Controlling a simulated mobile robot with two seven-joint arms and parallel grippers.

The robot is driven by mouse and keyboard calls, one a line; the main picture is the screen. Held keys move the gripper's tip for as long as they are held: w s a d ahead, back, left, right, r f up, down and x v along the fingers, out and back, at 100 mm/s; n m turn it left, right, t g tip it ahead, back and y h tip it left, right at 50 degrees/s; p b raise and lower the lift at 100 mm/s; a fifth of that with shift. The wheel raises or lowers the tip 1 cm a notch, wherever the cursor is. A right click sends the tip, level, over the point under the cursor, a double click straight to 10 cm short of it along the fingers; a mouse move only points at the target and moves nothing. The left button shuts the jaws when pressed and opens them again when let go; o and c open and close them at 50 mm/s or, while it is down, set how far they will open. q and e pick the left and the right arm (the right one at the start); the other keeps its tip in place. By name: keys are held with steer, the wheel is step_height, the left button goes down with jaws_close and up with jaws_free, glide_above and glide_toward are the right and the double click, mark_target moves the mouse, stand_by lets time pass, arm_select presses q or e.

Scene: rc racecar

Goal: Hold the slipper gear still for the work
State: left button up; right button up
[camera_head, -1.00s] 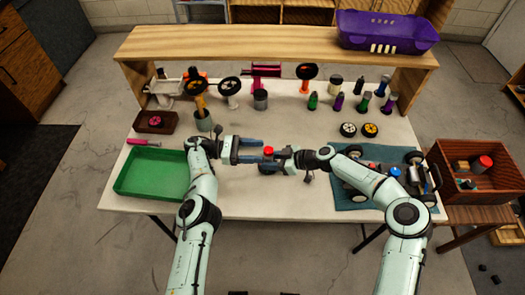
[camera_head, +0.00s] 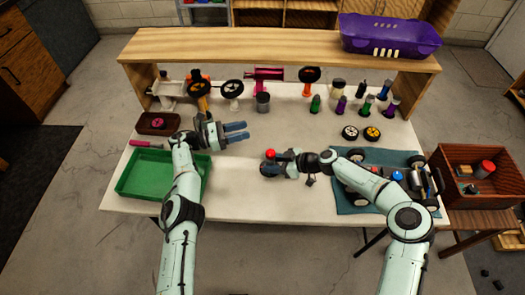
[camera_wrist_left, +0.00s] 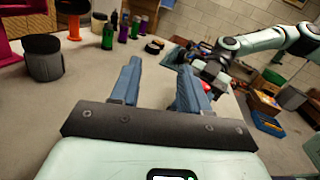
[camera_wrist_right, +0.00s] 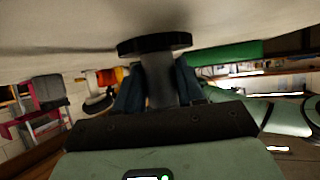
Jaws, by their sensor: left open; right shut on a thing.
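My right gripper (camera_head: 268,170) is low over the middle of the table, shut on a grey post with a wide dark disc (camera_wrist_right: 155,44) at its table-side end. I cannot tell if this is the slipper gear. The disc is at or close to the tabletop. A red round piece (camera_head: 270,154) shows beside this gripper, and in the left wrist view (camera_wrist_left: 207,87). My left gripper (camera_head: 240,131) is open and empty, left of and beyond the right one. A pink wheel-like part (camera_head: 158,123) lies in a small brown tray at the left.
A green tray (camera_head: 124,190) is at the front left. A car chassis (camera_head: 358,183) sits on a blue mat (camera_head: 347,205) at the right. Bottles, a grey cup (camera_head: 263,103) and tools stand along the back under a wooden shelf (camera_head: 225,46). The front middle is clear.

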arm_select(q)
steer(key=w+a+r+n+t+y, duration=0.55)
steer(key=w+n+y, duration=0.2)
steer(key=n, duration=0.65)
steer(key=w+a+r+n+t+y, duration=0.55)
steer(key=a+n+t+y, duration=0.2)
steer(key=n, duration=0.65)
steer(key=n+g, duration=1.4)
steer(key=n, duration=0.1)
glide_toward(270, 153)
steer(key=x, duration=0.8)
steer(key=shift+d+f, duration=0.1)
steer(key=shift+d, duration=0.1)
